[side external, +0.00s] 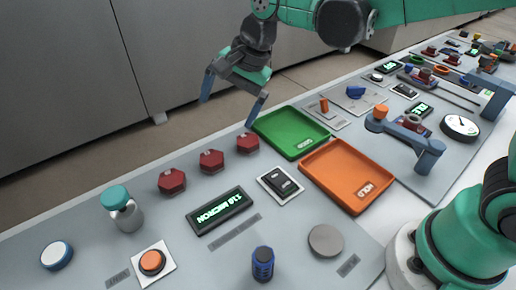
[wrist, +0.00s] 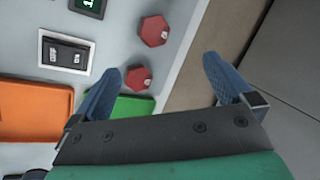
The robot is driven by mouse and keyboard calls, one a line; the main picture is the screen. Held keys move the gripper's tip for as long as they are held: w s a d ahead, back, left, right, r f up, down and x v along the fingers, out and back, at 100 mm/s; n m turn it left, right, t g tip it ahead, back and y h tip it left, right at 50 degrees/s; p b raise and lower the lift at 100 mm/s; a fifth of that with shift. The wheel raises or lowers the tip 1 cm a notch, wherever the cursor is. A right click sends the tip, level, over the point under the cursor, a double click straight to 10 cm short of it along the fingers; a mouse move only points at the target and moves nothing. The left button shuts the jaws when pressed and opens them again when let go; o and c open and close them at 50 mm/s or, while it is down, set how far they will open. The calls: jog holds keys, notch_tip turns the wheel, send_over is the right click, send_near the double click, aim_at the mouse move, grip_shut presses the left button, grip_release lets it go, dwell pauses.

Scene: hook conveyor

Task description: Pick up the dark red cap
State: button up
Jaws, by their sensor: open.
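Three dark red hexagonal caps stand in a row along the table's far edge: a left cap (side external: 172,180), a middle cap (side external: 211,160) and a right cap (side external: 247,143). In the wrist view, two show: the one nearest the green tray (wrist: 138,78) and another further up (wrist: 154,31). My gripper (side external: 226,112) is open and empty, raised above the far edge. In the side view its right blue finger is just above the right cap in the picture. In the wrist view, the gripper (wrist: 161,64) has the nearest cap beside its left finger, and its right finger lies over the floor.
A green tray (side external: 268,123) and an orange tray (side external: 327,187) lie right of the caps. A teal-topped bottle (side external: 125,213), a display (side external: 221,210) and a black switch (side external: 281,185) are nearby. Grey cabinets (side external: 60,100) stand beyond the floor gap.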

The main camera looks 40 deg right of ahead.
aim_at(171, 178)
jog(key=w+a+f+m+g, duration=0.1)
jog(key=a+f+m, duration=0.1)
jog(key=a, duration=0.1)
jog(key=w+a+f+m+g, duration=0.1)
jog(key=a+f+m, duration=0.1)
jog(key=a+f, duration=0.1)
jog(key=w+a+f+m+g+y, duration=0.1)
jog(key=a+f+m, duration=0.1)
jog(key=a+m, duration=0.1)
jog(key=shift+w+a+f, duration=0.1)
jog(key=shift+a+f, duration=0.25)
jog(key=shift+a, duration=0.15)
jog(key=shift+x, duration=2.8)
grip_shut()
jog(key=shift+r, duration=0.1)
